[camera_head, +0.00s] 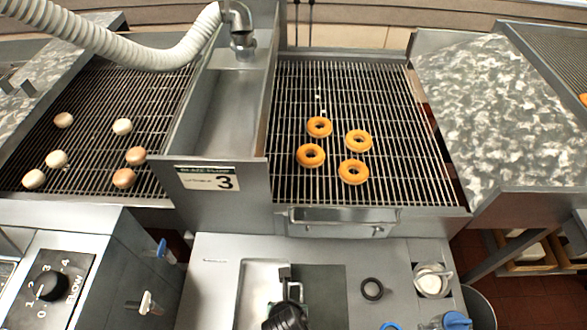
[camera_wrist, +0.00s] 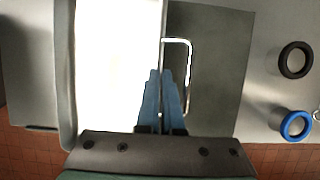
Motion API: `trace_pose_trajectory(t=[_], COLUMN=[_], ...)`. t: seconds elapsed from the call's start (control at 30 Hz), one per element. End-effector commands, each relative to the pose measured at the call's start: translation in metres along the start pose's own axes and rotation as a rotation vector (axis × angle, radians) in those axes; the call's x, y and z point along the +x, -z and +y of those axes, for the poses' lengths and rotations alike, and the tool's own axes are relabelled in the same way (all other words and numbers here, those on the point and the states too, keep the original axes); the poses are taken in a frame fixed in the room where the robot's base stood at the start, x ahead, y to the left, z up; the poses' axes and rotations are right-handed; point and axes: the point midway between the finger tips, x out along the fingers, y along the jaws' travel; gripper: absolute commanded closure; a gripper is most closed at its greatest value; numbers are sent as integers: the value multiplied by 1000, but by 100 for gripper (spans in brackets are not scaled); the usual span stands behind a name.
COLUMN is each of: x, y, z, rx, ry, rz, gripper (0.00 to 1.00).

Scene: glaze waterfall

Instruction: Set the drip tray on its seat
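A shallow pale metal tray, which I take as the drip tray (camera_head: 258,286), is over the front counter in the head view. It fills the left of the wrist view as a bright panel (camera_wrist: 112,70). A wire handle (camera_wrist: 190,75) stands at its right edge. My gripper (camera_head: 285,303) is at this edge; its blue fingers (camera_wrist: 161,74) are close together with the thin edge between them. Contact is hard to see. A dark grey rectangle (camera_head: 322,290) lies right beside the tray; I cannot tell whether it is the seat or whether the tray rests or hovers.
A black ring (camera_head: 372,288) and a blue ring (camera_wrist: 296,125) are on the counter to the right. A lidded white container (camera_head: 431,281) stands farther right. Behind are a metal front with a bar handle (camera_head: 343,218) and a wire rack (camera_head: 400,100) with several orange doughnuts.

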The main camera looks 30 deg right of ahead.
Motion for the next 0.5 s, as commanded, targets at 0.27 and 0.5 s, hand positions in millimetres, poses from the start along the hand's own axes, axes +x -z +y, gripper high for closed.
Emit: trace_pose_trajectory(t=[0.27,0.5], x=[3,6], y=[0,1], z=[21,37], rx=[1,1], ry=[-4,-5], rz=[-4,-4], gripper=[100,100])
